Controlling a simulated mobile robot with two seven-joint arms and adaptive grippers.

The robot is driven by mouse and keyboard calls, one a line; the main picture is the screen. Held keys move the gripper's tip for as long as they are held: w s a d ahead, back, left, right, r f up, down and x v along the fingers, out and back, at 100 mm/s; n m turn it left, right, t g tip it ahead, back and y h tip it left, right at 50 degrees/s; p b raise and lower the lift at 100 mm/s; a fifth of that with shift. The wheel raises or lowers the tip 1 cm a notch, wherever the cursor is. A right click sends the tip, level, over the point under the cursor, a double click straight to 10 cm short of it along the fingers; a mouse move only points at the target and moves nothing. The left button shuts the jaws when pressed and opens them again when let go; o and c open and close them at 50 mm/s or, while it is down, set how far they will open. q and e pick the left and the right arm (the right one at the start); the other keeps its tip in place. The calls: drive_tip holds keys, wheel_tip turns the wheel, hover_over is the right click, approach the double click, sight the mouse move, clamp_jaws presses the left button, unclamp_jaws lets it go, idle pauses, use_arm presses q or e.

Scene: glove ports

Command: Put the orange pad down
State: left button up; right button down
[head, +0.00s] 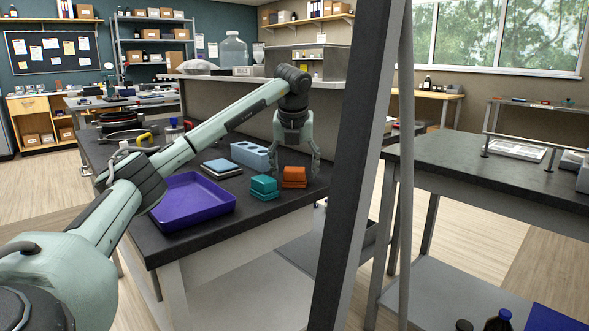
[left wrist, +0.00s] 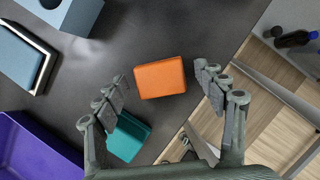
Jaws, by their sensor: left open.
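The orange pad (head: 294,182) rests on the dark worktop near its right edge, and it also shows in the left wrist view (left wrist: 160,79). A dark line across its side makes it look layered in the head view. My left gripper (head: 295,168) is open above it, fingers pointing down. In the left wrist view my left gripper (left wrist: 160,75) has its fingers spread on either side of the pad, with gaps visible. My right gripper is not in view.
A purple tray (head: 190,222) lies to the left on the worktop (head: 205,246). A light blue block with holes (head: 249,155) and a blue-topped pad (head: 221,166) sit behind the teal pad. A dark upright post (head: 350,165) stands close to the right of the worktop.

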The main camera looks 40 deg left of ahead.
use_arm(q)
drive_tip(key=v, duration=1.2)
drive_tip(key=shift+p, duration=0.3)
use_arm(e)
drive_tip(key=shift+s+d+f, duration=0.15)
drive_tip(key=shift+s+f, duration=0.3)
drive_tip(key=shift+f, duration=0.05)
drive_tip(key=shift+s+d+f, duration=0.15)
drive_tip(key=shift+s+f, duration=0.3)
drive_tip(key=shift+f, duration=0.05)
